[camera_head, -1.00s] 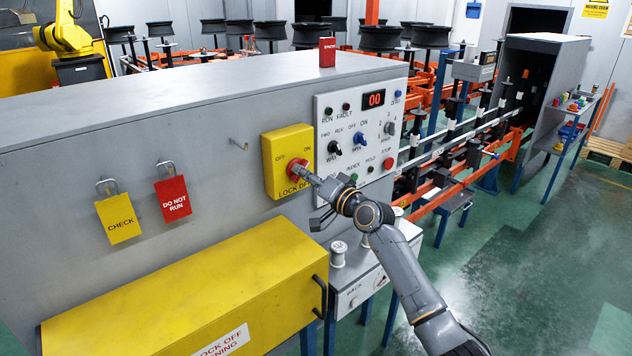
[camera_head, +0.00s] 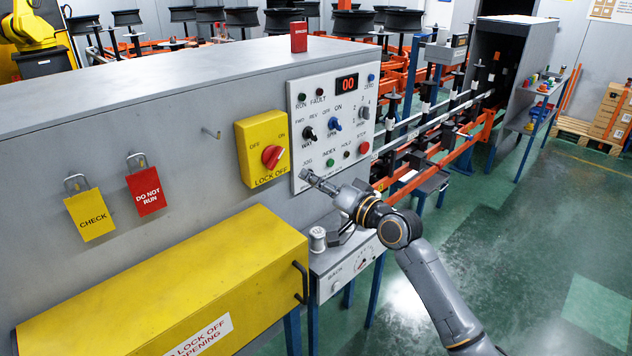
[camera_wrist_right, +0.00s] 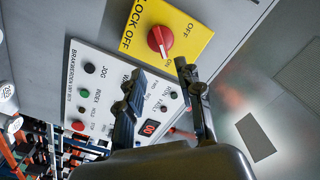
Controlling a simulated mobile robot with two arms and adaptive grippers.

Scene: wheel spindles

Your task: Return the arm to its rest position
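My right gripper (camera_head: 310,177) is in front of the lower left part of the white control panel (camera_head: 362,88), to the lower right of the yellow lock-off box (camera_head: 246,160). In the right wrist view its two fingers (camera_wrist_right: 160,72) stand apart with nothing between them. The red knob (camera_head: 271,157) on the lock-off box is free of the gripper; it also shows beyond the fingers in the right wrist view (camera_wrist_right: 159,41). I cannot tell whether the fingertips touch the panel. My left gripper is not in view.
A yellow guard box (camera_head: 170,285) juts out at lower left. A small cabinet (camera_head: 340,285) with a white spool (camera_head: 317,240) stands below the panel, close under my right arm. A yellow tag (camera_head: 90,214) and a red tag (camera_head: 146,191) hang on the wall. Green floor (camera_head: 520,260) is open at right.

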